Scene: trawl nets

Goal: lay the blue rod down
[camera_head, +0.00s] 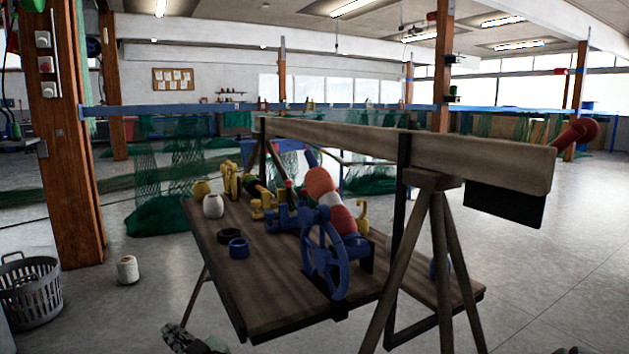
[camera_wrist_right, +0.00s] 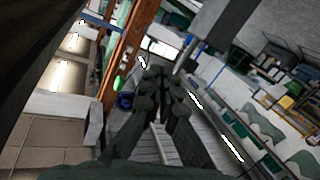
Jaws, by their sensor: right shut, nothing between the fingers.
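A short blue rod-like piece (camera_head: 312,158) sticks up, tilted, behind the orange and white floats on the wooden table (camera_head: 250,300). Its lower part is hidden, and I cannot tell for sure that it is the blue rod. My right gripper (camera_head: 175,332) shows low at the bottom edge, in front of the table and apart from it. In the right wrist view the same gripper (camera_wrist_right: 160,78) has its fingers together with nothing between them. My left gripper is not in view.
A blue handwheel (camera_head: 325,252), blue rings (camera_head: 238,248) and floats crowd the table. A thick wooden beam (camera_head: 480,158) on trestle legs crosses above its right side. A grey basket (camera_head: 30,290) and a white spool (camera_head: 127,270) stand on the floor at left. The right floor is clear.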

